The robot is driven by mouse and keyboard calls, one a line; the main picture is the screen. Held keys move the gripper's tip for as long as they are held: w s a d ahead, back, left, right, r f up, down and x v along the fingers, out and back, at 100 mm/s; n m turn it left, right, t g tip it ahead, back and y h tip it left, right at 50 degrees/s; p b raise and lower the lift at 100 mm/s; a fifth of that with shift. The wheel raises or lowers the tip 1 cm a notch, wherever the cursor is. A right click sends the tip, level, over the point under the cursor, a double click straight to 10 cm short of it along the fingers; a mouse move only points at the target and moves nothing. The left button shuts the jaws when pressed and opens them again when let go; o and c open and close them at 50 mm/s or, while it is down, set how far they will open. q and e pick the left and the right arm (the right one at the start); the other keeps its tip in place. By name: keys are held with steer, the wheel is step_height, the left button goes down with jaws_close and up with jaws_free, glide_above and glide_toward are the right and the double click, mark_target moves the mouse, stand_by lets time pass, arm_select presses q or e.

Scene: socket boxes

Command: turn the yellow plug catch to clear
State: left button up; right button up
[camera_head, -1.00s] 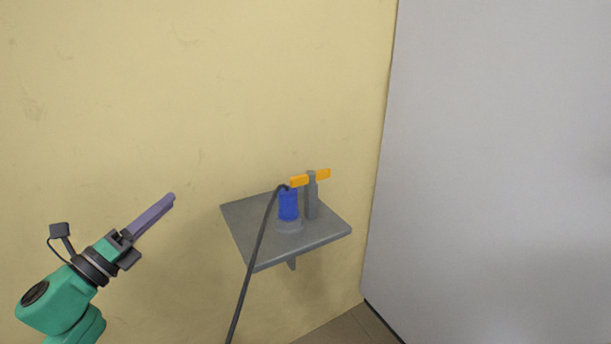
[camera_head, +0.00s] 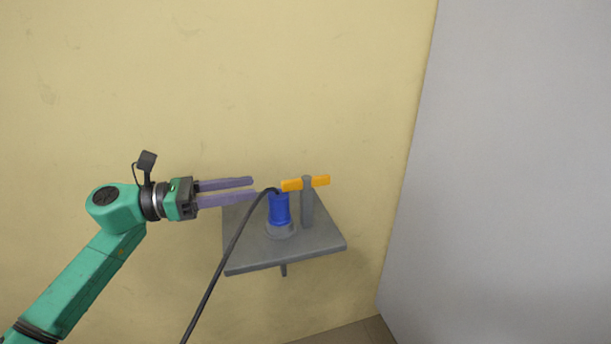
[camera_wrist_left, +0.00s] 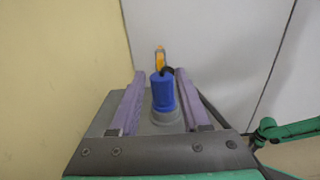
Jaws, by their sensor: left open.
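The yellow-orange catch (camera_head: 306,183) is a flat bar on top of a grey post (camera_head: 307,207). It lies crosswise, its left end over or close to the top of the blue plug (camera_head: 279,208). The plug stands upright in a round grey socket (camera_head: 280,231), with a black cable from its top. My left gripper (camera_head: 254,188) is open and level, its purple fingers pointing right, just left of the plug and catch. In the left wrist view the plug (camera_wrist_left: 162,92) shows between the fingers (camera_wrist_left: 158,76), with the catch (camera_wrist_left: 159,58) beyond it. Nothing is between the fingertips. My right gripper is not in view.
The grey shelf (camera_head: 245,257) is fixed to the yellow wall (camera_head: 300,80). The black cable (camera_head: 217,272) hangs over the shelf's front left, below my left gripper. A large light grey panel (camera_head: 520,170) stands at the right. The space above the shelf is free.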

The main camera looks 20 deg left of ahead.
mark_target(298, 179)
arm_select(q)
steer(key=p+x, duration=0.1)
steer(key=x, duration=0.4)
steer(key=p+x, duration=0.1)
steer(key=x, duration=0.4)
steer(key=shift+w+d+r, duration=0.15)
steer(key=shift+d+r, duration=0.05)
steer(key=shift+w+d+f+p, duration=0.15)
steer(key=shift+w+d+p, duration=0.15)
steer(key=shift+d, duration=0.1)
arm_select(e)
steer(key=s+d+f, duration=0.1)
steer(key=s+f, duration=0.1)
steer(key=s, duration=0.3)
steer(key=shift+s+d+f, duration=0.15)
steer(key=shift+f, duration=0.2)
arm_select(q)
jaws_close()
